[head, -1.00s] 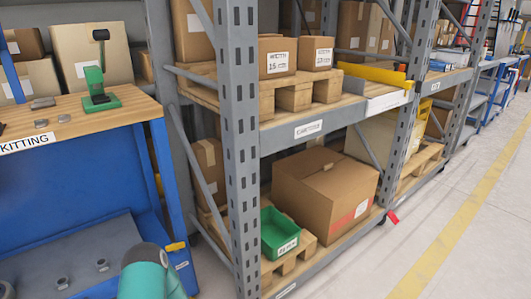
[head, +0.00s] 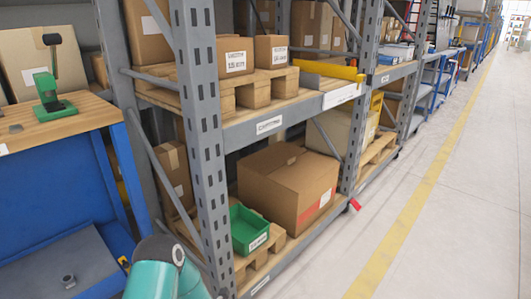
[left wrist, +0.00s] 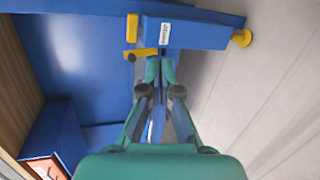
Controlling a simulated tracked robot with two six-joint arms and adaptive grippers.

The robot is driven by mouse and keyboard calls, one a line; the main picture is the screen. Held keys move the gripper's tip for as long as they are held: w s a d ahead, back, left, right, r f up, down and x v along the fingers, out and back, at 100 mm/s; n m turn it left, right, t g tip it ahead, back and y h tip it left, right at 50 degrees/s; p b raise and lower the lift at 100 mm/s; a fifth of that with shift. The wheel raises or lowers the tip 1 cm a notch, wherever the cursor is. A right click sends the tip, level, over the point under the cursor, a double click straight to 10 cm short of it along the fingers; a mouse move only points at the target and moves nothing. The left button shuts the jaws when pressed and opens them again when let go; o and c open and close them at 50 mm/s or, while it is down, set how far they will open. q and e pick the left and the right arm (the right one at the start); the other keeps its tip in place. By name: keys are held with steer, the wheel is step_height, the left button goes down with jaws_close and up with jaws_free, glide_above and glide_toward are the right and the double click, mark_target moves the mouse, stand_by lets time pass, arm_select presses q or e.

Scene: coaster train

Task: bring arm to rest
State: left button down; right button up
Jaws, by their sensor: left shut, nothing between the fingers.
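My left gripper (left wrist: 160,75) shows in the left wrist view. Its teal and dark fingers are drawn together with nothing between them. Beyond the fingertips is the blue workbench (left wrist: 90,50), with a blue leg piece that has yellow parts and a white label. I cannot tell the gap between the fingertips and the bench. In the head view only a teal and dark link of my arm shows at the bottom; no gripper shows there. My right gripper is in neither view.
A grey shelf rack (head: 200,130) stands right of the blue bench (head: 60,195). It holds cardboard boxes (head: 288,185), a green bin (head: 250,228) and pallets. A green press tool (head: 50,98) stands on the bench top. The aisle floor (head: 460,200) at right is clear, with a yellow line.

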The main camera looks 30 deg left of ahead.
arm_select(q)
steer(key=w+d+f+m+t+h, duration=0.1)
steer(key=w+d+f+m+h, duration=0.15)
steer(key=d+m+h, duration=0.7)
steer(key=w+d+f+m+t+h, duration=0.15)
steer(key=d+f+m, duration=0.35)
steer(key=d, duration=1)
steer(key=s+d+f+m+g+h, duration=0.2)
steer(key=s+d+m+g+h, duration=0.5)
steer(key=s+d+m, duration=0.75)
step_height(320, 180, up, 36)
steer(key=s+a+m+p, duration=0.1)
steer(key=a+m+p, duration=0.1)
steer(key=p, duration=3.4)
steer(key=shift+s+r, duration=0.25)
steer(key=shift+f, duration=0.1)
steer(key=shift+a, duration=0.1)
